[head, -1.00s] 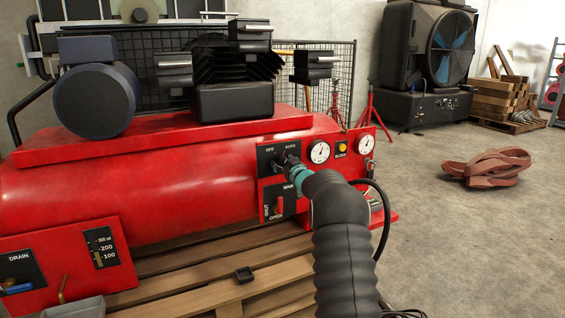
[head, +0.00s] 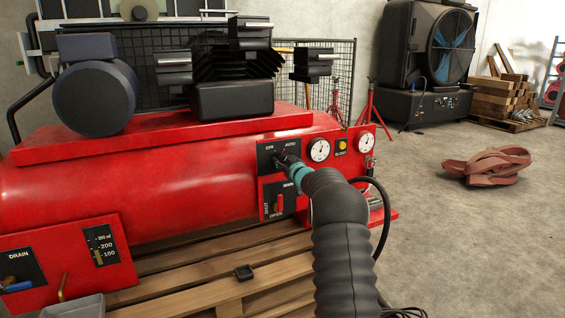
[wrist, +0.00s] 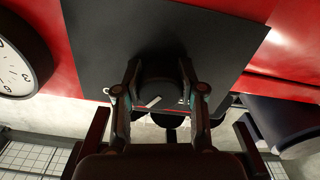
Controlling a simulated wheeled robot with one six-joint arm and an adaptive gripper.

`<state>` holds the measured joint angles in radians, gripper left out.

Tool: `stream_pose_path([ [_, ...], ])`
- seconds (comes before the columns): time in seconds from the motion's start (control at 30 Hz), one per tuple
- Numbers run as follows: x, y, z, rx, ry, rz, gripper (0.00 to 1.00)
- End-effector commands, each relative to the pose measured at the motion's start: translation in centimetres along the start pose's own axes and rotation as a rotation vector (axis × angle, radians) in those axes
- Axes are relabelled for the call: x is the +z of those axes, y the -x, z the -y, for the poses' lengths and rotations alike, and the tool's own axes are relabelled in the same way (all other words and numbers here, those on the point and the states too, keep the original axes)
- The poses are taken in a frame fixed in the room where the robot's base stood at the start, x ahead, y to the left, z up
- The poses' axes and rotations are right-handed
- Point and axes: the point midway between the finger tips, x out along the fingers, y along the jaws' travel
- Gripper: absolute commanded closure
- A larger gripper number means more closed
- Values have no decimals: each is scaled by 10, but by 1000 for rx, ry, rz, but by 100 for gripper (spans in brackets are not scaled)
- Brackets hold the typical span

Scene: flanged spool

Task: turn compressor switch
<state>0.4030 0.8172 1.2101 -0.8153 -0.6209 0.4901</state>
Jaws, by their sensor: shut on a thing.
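The compressor (head: 120,190) is a red tank with a dark motor and pump on top. Its small black switch panel (head: 265,150) is marked OFF and AUTO. My gripper (head: 284,158) reaches that panel from the front right and hides most of the switch. In the wrist view, my gripper's fingers (wrist: 158,88) are shut on the round dark switch knob (wrist: 155,93), one finger on each side. A short white mark on the knob lies at a slant. The panel (wrist: 150,35) fills the background behind it. The OFF and AUTO labels are not readable there.
Gauges (head: 319,150) and a yellow button (head: 342,146) sit right of the switch. A MAIN valve with a red lever (head: 280,203) is just below. A drain panel (head: 20,268) is at left. The compressor stands on a wooden pallet (head: 190,268); open floor lies right.

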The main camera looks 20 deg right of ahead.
Motion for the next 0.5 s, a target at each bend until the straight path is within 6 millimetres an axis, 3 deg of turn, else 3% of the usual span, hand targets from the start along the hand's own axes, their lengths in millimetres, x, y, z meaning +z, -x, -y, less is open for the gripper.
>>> stream_pose_path([
  [0.5, 3, 0, 0, 1, 404, -2, 95],
])
